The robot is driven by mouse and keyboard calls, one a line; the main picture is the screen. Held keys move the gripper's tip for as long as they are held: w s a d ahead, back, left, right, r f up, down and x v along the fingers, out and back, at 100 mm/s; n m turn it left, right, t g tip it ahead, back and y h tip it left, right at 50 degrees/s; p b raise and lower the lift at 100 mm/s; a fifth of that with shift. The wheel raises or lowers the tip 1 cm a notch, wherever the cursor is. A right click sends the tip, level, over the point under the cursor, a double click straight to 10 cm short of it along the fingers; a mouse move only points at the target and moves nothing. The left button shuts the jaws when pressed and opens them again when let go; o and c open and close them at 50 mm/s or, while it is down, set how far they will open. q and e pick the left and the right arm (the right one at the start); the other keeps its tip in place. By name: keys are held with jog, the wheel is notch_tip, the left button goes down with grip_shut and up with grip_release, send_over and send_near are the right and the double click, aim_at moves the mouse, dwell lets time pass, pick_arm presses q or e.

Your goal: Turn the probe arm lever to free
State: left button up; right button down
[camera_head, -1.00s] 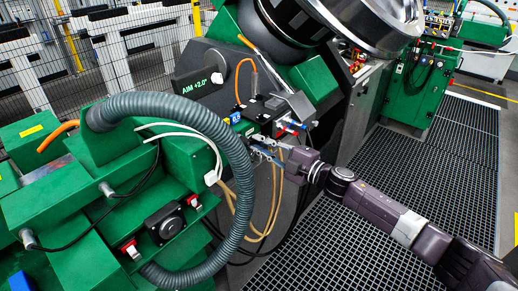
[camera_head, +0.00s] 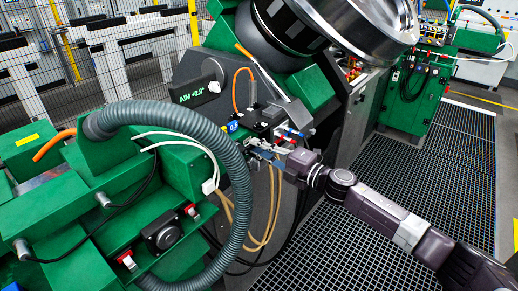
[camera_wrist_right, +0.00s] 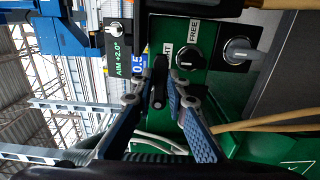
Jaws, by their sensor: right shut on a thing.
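My right gripper (camera_head: 264,155) is at the front of a small panel on the green machine in the head view. In the right wrist view my right gripper (camera_wrist_right: 157,88) has its two blue fingers on either side of a dark lever (camera_wrist_right: 158,84) and is shut on it. The lever stands in front of the green plate (camera_wrist_right: 200,85) that carries a FREE label (camera_wrist_right: 193,32) and a second label, partly hidden, ending in "HT". The lever's pivot is hard to make out behind the fingers. My left gripper is not in view.
A dark knob (camera_wrist_right: 190,55) and a grey knob (camera_wrist_right: 240,51) sit beside the lever. A thick grey hose (camera_head: 238,170) arches left of my right gripper, with tan cables (camera_head: 268,215) hanging below. Dark floor grating (camera_head: 350,240) lies to the right.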

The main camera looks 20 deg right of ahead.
jog(key=shift+r, duration=0.2)
jog(key=c, duration=2)
grip_release()
jog(key=shift+o, duration=0.5)
jog(key=shift+f, duration=0.1)
jog(key=v, duration=1.2)
